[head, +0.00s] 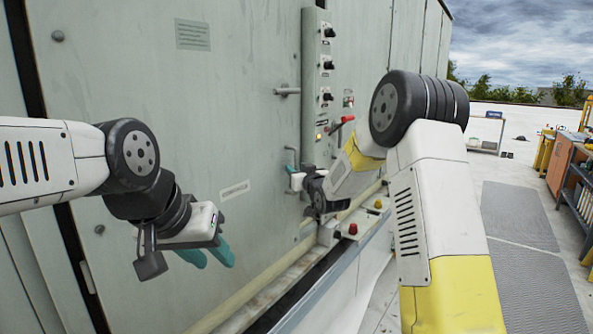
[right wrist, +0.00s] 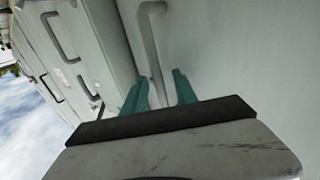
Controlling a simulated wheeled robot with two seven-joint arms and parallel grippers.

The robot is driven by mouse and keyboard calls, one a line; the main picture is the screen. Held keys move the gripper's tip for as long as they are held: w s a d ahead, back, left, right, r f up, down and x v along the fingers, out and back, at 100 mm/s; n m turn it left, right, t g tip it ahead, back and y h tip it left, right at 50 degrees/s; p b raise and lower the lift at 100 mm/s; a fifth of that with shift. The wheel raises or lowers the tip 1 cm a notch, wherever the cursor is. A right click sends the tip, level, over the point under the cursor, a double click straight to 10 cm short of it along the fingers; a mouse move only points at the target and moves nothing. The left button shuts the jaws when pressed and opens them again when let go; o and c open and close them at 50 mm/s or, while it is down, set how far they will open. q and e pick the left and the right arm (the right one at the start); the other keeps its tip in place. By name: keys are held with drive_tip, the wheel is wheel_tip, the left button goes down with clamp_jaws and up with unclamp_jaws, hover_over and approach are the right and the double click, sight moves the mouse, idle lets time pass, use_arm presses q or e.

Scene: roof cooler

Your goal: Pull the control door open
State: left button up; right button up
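The control door appears to be the large pale grey-green panel (head: 240,110), which looks shut and flush with the cabinet. A metal bar handle (head: 289,157) stands upright near its right edge. My right gripper (head: 292,181) is at the lower part of this handle. In the right wrist view, the handle (right wrist: 151,40) runs down between the two teal fingertips of my right gripper (right wrist: 160,91), which are apart with some gap around the bar. My left gripper (head: 207,256) hangs in front of the door, its teal fingers apart and empty.
A narrow control panel (head: 318,100) with black knobs and a red lever (head: 341,123) stands right of the door. A ledge (head: 353,225) with red and yellow buttons lies below. Shelving (head: 575,170) stands far right; the floor between has grey mats (head: 515,215).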

drive_tip(key=shift+w+a, duration=0.1)
drive_tip(key=shift+w, duration=0.2)
clamp_jaws()
idle(1.3)
